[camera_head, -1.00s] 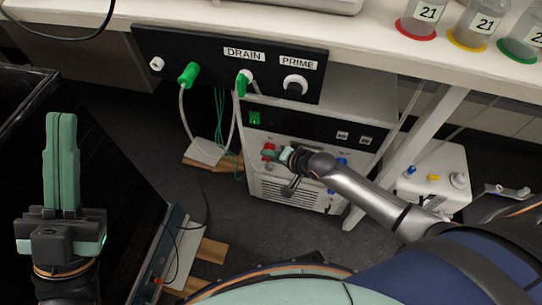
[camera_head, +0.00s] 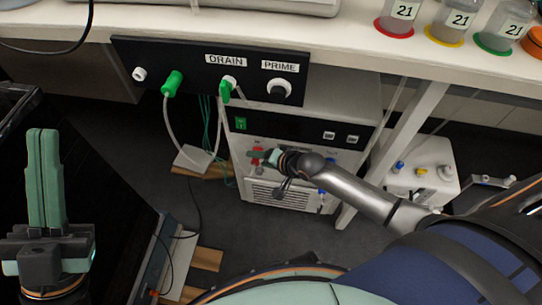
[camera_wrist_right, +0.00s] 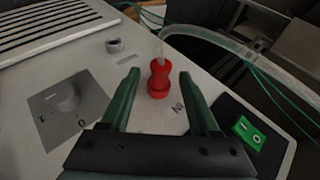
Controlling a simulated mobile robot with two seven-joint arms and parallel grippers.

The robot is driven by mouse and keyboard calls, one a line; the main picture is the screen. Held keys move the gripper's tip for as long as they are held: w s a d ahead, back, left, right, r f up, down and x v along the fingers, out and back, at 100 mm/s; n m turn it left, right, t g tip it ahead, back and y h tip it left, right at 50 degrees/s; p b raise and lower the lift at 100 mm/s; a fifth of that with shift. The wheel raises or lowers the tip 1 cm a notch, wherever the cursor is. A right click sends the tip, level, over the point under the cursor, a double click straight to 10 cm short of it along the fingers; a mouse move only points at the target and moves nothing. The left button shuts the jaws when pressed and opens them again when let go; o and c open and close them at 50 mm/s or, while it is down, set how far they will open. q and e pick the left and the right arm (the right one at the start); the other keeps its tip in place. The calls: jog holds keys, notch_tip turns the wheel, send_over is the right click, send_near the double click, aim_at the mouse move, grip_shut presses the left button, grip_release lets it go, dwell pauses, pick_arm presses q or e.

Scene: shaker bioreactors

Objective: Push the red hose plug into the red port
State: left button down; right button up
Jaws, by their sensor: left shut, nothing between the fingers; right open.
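The red hose plug (camera_wrist_right: 159,66) shows in the right wrist view with a clear hose rising from its top. A wider red piece (camera_wrist_right: 158,88) sits directly below it against the white panel, seemingly the red port; I cannot tell how deep the plug sits. In the head view, red fittings (camera_head: 257,149) show small on the white unit's front, partly hidden by my right gripper (camera_head: 265,156). That gripper (camera_wrist_right: 159,75) is open, its fingers on either side of the red plug with gaps. My left gripper (camera_head: 44,132) is shut and empty, upright at the left.
The white unit (camera_head: 285,194) stands under the bench (camera_head: 370,55). A black DRAIN/PRIME panel (camera_head: 200,75) with green plugs hangs above it. A knob (camera_wrist_right: 67,100) and green switch (camera_wrist_right: 248,131) flank the port. The clear hose (camera_wrist_right: 215,42) curves away to the right.

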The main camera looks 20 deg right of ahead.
pick_arm(q)
jog(key=w+f+n+g+y+p, duration=0.1)
jog(key=f+n+g+y, duration=0.1)
jog(key=f, duration=0.6)
jog(key=w+a+f+n+g+y+p, duration=0.1)
jog(key=w+f+n+g+y+p, duration=0.1)
jog(key=f, duration=0.7)
jog(key=w+a+f+n+g+y+p, duration=0.1)
jog(key=w+f+n+g+y+p, duration=0.1)
jog(key=f+n+g+y, duration=0.2)
notch_tip(320, 180, down, 4)
jog(key=n+y, duration=0.1)
jog(key=y, duration=0.2)
jog(key=shift+w+f, duration=0.2)
pick_arm(e)
jog(key=v, duration=1.2)
pick_arm(q)
jog(key=shift+a, duration=0.1)
pick_arm(e)
jog(key=shift+s+r, duration=0.1)
jog(key=shift+s, duration=0.05)
